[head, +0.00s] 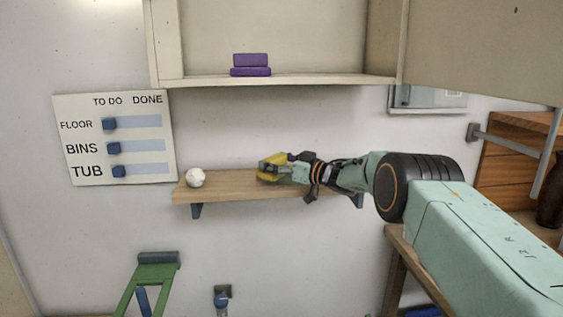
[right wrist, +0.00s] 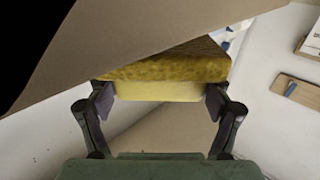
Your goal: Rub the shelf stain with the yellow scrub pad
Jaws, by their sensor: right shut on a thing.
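The yellow scrub pad (head: 271,165) is in my right gripper (head: 275,167), at the wooden wall shelf (head: 225,186). In the head view the pad is just above or touching the middle of the shelf top; I cannot tell which. In the right wrist view the pad (right wrist: 165,80) spans the gap between both fingers (right wrist: 165,98), which are shut on it. I cannot make out a stain on the shelf; the pad and gripper hide part of the top. My left gripper is not in view.
A white ball-like object (head: 195,178) stands on the shelf's left end. Above is an open cupboard (head: 300,81) with two purple blocks (head: 250,65). A sliding-marker board (head: 115,139) hangs left. A green frame (head: 150,276) stands below left. The shelf is clear between ball and pad.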

